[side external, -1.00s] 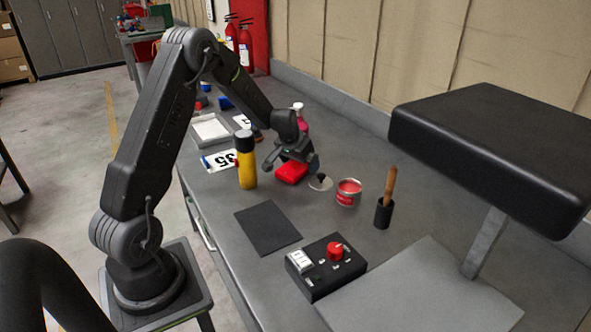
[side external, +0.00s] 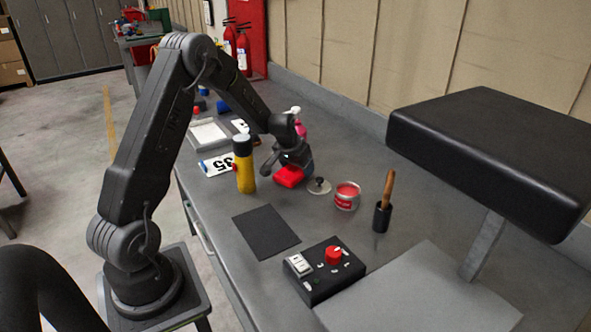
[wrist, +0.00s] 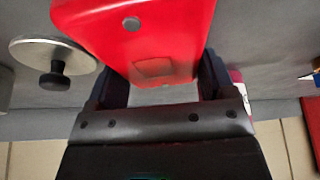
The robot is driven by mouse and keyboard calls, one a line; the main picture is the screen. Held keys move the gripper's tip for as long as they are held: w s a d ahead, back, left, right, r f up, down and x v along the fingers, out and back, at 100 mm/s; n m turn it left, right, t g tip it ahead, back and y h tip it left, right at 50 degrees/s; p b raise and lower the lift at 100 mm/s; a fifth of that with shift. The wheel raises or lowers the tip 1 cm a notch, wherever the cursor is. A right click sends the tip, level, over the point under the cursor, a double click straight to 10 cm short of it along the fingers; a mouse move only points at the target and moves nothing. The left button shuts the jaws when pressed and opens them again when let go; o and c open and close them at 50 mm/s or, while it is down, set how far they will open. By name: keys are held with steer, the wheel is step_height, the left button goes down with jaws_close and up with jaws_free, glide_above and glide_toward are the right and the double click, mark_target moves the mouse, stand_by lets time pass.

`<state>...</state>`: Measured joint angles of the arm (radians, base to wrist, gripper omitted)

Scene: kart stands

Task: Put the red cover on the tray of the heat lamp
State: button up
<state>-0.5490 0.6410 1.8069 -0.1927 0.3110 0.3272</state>
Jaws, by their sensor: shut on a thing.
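The red cover (side external: 289,177) is at the middle of the bench, under my gripper (side external: 285,168). In the wrist view the red cover (wrist: 150,35) fills the top middle, and my gripper (wrist: 160,88) is shut on it, one finger on each side. I cannot tell whether the cover touches the bench. The heat lamp has a big black padded-looking head (side external: 490,150) at the right, on a grey post. Its flat grey tray (side external: 430,295) lies below at the front right, and its visible top is bare.
A black control box with a red knob (side external: 333,255) stands at the tray's left edge. A red tin (side external: 347,194), a black cup with a wooden handle (side external: 383,215) and a round lid (side external: 319,186) stand between cover and lamp. A yellow bottle (side external: 244,170) stands left; a black mat (side external: 266,231) lies flat.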

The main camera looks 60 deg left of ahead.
step_height(320, 180, up, 18)
steer(key=m+h, duration=0.5)
steer(key=m, duration=0.9)
glide_above(428, 325)
steer(key=a, duration=0.2)
steer(key=shift+g, duration=0.4)
steer(key=f, duration=0.8)
steer(key=s+f, duration=0.1)
steer(key=f, duration=0.3)
steer(key=shift+f, duration=0.3)
steer(key=shift+d+f, duration=0.15)
steer(key=shift+d, duration=0.25)
steer(key=shift+d+f, duration=0.15)
steer(key=shift+f, duration=1.4)
